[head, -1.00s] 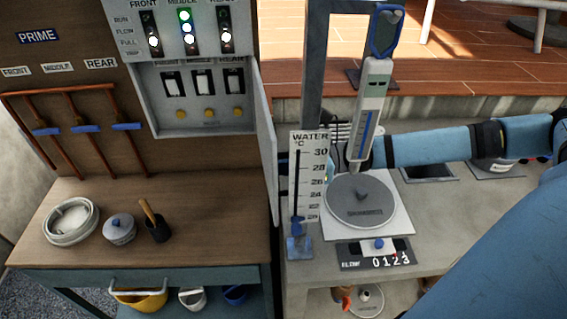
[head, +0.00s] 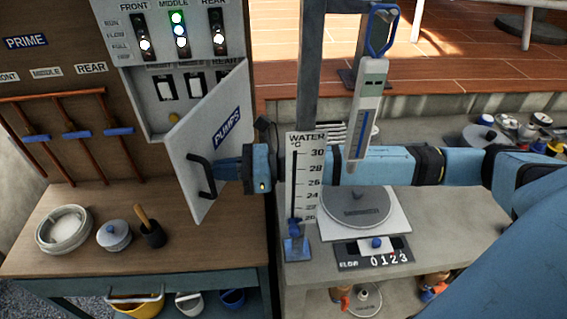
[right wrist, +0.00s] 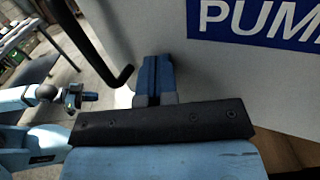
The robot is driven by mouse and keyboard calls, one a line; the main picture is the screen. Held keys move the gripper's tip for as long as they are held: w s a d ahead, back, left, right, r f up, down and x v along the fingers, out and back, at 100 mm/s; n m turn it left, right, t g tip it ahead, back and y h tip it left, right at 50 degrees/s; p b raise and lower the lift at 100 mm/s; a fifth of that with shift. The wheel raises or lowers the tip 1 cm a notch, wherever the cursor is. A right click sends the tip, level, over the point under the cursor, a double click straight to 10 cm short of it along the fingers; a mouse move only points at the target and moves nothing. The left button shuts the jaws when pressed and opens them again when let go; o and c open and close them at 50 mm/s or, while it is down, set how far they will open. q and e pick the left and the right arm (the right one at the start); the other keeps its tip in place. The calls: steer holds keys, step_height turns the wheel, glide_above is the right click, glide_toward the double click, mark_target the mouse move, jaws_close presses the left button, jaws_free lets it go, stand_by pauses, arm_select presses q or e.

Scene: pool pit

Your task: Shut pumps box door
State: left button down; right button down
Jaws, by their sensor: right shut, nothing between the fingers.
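The pumps box door (head: 207,135) is a white panel with a blue PUMPS label and a black handle (head: 201,178). It stands partly open, swung across the lower right of the pumps box (head: 158,120). My right gripper (head: 221,166) is shut and empty, at the door's outer face just right of the handle. In the right wrist view the shut fingers (right wrist: 155,75) lie against or very near the door face (right wrist: 200,62), below the PUMPS label and beside the handle (right wrist: 120,78). Exact contact is unclear.
A thermometer board (head: 307,178) and grey post stand close to my right arm. A scale-like plate with a round lid (head: 357,208) lies under it.

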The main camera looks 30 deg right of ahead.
steer(key=w+a+m+t+h+p, duration=0.2)
steer(key=w+m+t+h+p, duration=0.1)
steer(key=w, duration=0.8)
steer(key=w+a+m+t+h+p, duration=0.2)
steer(key=w+m+t+h+p, duration=0.2)
steer(key=w, duration=0.7)
steer(key=m+t+h, duration=0.1)
steer(key=m+h, duration=0.1)
steer(key=h, duration=0.1)
steer(key=shift+a+t+h, duration=0.3)
steer(key=shift+a+h, duration=0.1)
steer(key=shift+w+d+r, duration=0.1)
steer(key=shift+w+r, duration=0.1)
